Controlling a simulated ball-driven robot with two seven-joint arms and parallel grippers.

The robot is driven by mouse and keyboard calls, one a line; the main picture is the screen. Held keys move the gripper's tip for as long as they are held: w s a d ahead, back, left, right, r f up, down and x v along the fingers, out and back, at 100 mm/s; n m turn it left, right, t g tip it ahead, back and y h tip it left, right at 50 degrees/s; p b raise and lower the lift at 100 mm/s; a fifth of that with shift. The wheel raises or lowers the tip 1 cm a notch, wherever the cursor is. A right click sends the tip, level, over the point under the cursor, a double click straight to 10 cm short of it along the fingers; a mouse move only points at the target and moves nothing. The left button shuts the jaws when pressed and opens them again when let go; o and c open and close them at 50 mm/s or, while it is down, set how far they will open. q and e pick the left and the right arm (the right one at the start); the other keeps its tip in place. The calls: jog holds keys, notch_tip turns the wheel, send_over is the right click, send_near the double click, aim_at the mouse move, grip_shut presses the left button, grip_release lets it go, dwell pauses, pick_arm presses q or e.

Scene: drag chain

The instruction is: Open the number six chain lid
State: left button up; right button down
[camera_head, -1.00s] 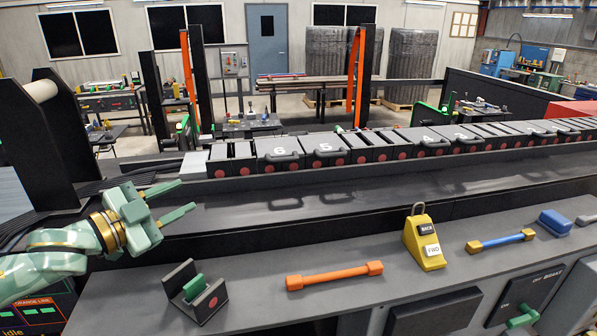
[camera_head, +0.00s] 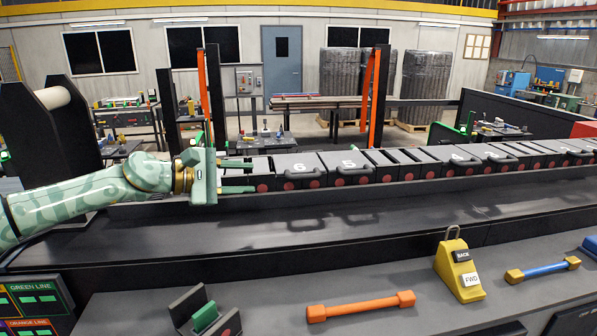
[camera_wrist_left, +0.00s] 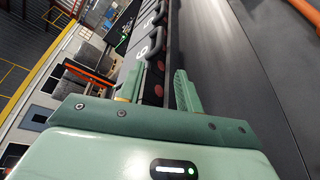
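The number six lid (camera_head: 300,162) is a dark grey chain cover marked with a white 6, near the left end of the chain. It lies flat and closed, with a handle along its near edge. It also shows in the left wrist view (camera_wrist_left: 139,56), beyond the fingers. My left gripper (camera_head: 246,176) is open and empty at the chain's left end, left of the six lid and apart from its handle. In the left wrist view (camera_wrist_left: 157,84), its two fingers stand apart, with the chain seen between and beyond them. My right gripper is not in view.
The number five lid (camera_head: 346,160) adjoins on the right. In front lie a dark trough, an orange bar (camera_head: 360,306), a yellow BACK/FWD control (camera_head: 459,271), a blue-yellow bar (camera_head: 542,270) and a black stand with a green block (camera_head: 205,316). Uprights stand behind the chain.

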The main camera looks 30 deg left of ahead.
aim_at(290, 178)
pick_arm(q)
jog(key=p+x, duration=0.4)
jog(key=x, duration=0.8)
jog(key=shift+w+d+r+p, duration=0.1)
jog(key=shift+w+d+p, duration=0.05)
jog(key=shift+w+p, duration=0.25)
jog(key=shift+w+d, duration=0.2)
jog(key=shift+w, duration=0.1)
jog(key=shift+f, duration=0.2)
grip_shut()
